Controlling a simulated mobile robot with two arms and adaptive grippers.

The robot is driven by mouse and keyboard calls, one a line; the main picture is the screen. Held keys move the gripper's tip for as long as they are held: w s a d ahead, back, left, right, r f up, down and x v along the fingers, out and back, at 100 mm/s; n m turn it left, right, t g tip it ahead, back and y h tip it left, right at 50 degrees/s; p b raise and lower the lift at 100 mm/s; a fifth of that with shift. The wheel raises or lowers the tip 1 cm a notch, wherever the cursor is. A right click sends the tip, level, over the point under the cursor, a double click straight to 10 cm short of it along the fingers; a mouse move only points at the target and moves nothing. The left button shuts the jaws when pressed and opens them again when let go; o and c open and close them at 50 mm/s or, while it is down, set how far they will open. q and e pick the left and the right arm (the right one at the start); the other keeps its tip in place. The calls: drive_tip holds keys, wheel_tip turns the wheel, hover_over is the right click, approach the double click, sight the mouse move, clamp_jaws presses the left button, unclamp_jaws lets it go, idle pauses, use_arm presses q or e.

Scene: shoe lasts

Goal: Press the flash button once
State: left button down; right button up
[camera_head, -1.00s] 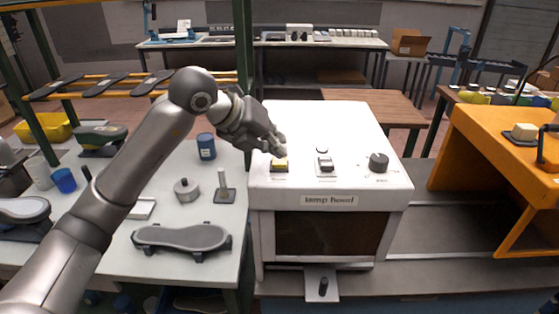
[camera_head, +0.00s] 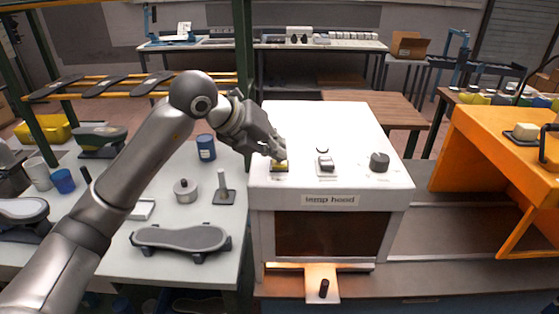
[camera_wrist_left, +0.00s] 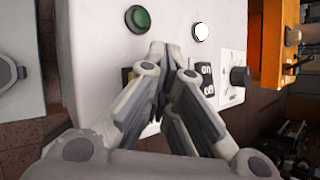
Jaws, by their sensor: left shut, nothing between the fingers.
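The yellow button (camera_head: 280,167) sits at the front left of the white lamp hood's (camera_head: 345,125) sloped top. No label reading "flash" is legible. My left gripper (camera_head: 279,156) is shut and empty, with its fingertips at the yellow button, apparently touching it from above. In the left wrist view the closed fingers (camera_wrist_left: 157,52) hide most of that button; only a bit of yellow shows beside them. A green round button or light (camera_wrist_left: 140,18) lies just beyond the fingertips. My right gripper is not in view.
A rocker switch (camera_head: 326,166) and a black knob (camera_head: 379,162) stand right of the yellow button, with a white round light (camera_wrist_left: 200,32) behind the switch. The ledge (camera_head: 322,279) below the hood glows orange. A shoe last (camera_head: 181,238) lies on the left bench.

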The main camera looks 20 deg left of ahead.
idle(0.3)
use_arm(q)
drive_tip(key=shift+r+p, duration=0.6)
drive_tip(key=shift+r, duration=0.3)
wheel_tip(320, 180, up, 5)
drive_tip(key=p, duration=0.3)
idle(0.7)
